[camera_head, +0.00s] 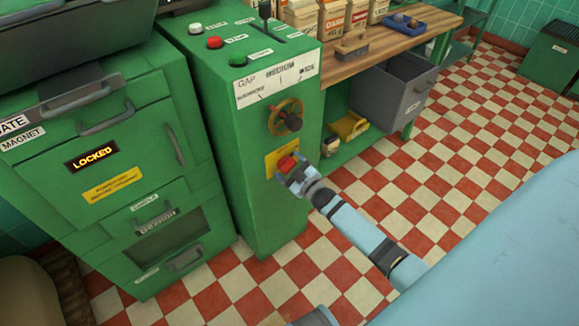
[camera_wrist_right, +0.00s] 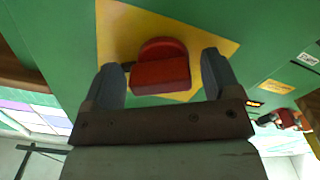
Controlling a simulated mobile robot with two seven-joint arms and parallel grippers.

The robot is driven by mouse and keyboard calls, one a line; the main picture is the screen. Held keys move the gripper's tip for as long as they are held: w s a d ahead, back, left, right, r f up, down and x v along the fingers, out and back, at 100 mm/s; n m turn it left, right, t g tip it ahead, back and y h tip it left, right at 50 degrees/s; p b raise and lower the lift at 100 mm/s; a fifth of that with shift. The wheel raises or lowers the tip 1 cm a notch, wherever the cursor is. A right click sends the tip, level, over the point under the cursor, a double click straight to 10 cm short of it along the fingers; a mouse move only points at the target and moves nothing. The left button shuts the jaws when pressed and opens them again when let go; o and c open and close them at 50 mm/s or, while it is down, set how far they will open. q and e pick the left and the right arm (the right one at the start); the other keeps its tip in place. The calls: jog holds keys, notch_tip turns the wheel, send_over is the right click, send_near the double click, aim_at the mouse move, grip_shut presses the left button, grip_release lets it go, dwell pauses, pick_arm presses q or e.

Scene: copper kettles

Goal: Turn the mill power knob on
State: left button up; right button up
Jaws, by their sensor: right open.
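The red knob (camera_head: 287,163) sits on a yellow plate (camera_head: 271,160) on the front of the green mill cabinet (camera_head: 262,215), below the brass gap wheel (camera_head: 286,117). In the right wrist view the red knob (camera_wrist_right: 160,70) shows close up on its yellow plate (camera_wrist_right: 118,38). My right gripper (camera_head: 289,178) is at the knob. In the wrist view its open fingers (camera_wrist_right: 166,80) stand on either side of the knob, with a gap visible on both sides. My left gripper is not in view.
Red, green and white buttons (camera_head: 214,42) are on top of the mill. The checkered floor (camera_head: 450,160) is clear.

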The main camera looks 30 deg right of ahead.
pick_arm(q)
jog(key=p, duration=0.2)
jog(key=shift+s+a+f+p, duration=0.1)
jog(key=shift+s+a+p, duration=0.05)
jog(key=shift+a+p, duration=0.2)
pick_arm(e)
jog(key=s+d, duration=0.1)
jog(key=s, duration=1.2)
jog(key=shift+s, duration=0.35)
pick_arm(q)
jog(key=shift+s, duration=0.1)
